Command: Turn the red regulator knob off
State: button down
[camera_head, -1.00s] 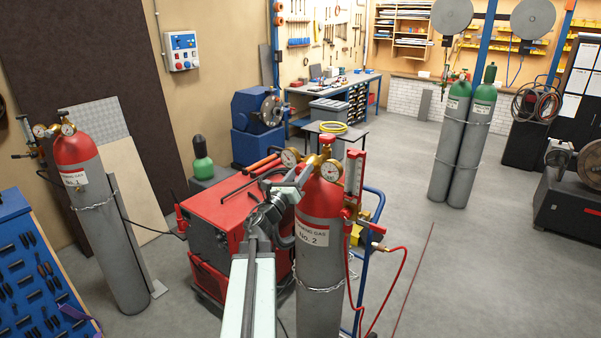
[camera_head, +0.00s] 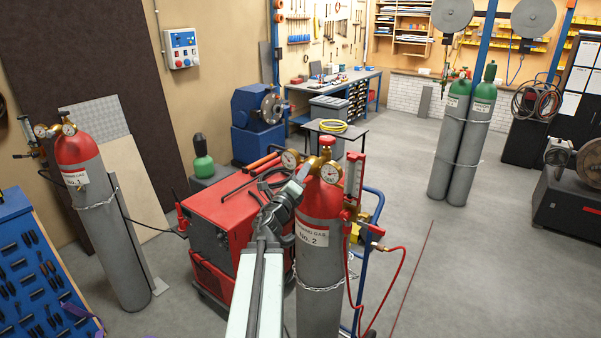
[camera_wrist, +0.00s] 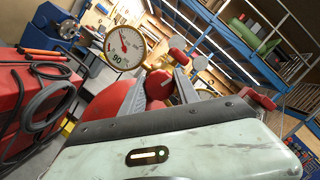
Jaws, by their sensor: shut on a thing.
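The red regulator knob (camera_wrist: 158,85) shows in the wrist view between the two fingers of my gripper (camera_wrist: 161,90), which is shut on it. In the head view my gripper (camera_head: 303,172) reaches the regulator between its two gauges, and it hides the knob there. The regulator sits at the top of a grey gas cylinder with a red shoulder (camera_head: 321,198), labelled No. 2. A white-faced gauge (camera_wrist: 124,47) stands just beyond the fingers at upper left in the wrist view.
A red handwheel (camera_head: 327,140) tops the cylinder. A red flowmeter (camera_head: 354,178) and hose (camera_head: 399,270) are on its right. A red welding machine (camera_head: 222,215) stands to the left. Cylinder No. 1 (camera_head: 115,235) is farther left. Open floor (camera_head: 480,270) lies to the right.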

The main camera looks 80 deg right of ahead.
jog(key=c, duration=0.8)
grip_release()
jog(key=shift+c, duration=0.4)
